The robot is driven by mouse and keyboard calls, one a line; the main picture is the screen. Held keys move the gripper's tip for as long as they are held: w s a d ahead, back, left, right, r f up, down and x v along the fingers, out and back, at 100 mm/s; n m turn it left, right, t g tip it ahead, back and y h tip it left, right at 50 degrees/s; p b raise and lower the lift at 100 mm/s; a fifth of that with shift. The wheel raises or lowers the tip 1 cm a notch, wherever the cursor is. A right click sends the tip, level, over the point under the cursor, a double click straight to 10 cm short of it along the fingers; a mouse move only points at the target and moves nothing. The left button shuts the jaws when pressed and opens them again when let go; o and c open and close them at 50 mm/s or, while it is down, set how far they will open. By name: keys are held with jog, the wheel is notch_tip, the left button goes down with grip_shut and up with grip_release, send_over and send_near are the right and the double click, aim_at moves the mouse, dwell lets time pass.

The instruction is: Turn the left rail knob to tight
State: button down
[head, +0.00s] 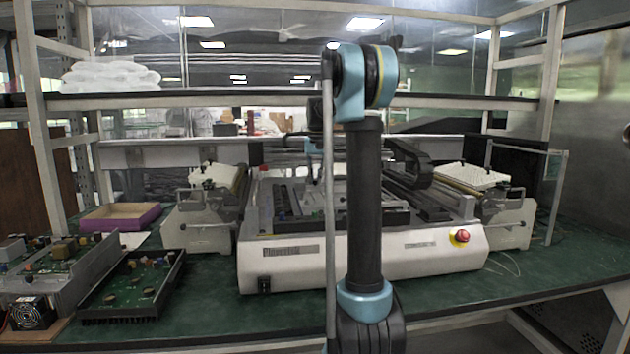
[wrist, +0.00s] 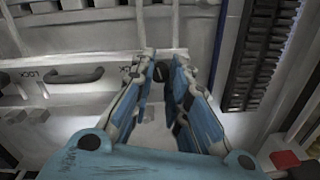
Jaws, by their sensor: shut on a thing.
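In the wrist view, a small dark round knob (wrist: 162,72) sits between the fingertips of my gripper (wrist: 163,65). The fingers are closed in on it from both sides. A light mark runs across the knob's face; I cannot tell which setting it points to. In the head view the knob and my fingertips are hidden behind my own arm, which stands in front of the white machine (head: 400,262).
A black handle (wrist: 78,77) lies left of my fingers, with small printed labels beside it. A dark ribbed strip (wrist: 262,50) runs on the right. A red stop button (head: 461,236) is on the machine's front. A purple box (head: 120,217) and circuit boards (head: 135,285) stand left.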

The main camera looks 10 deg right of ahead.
jog(key=m, duration=0.4)
jog(key=shift+w+m, duration=0.1)
jog(key=shift+m, duration=2)
jog(key=c, duration=1.5)
grip_release()
notch_tip(320, 180, up, 12)
jog(key=shift+f, duration=0.1)
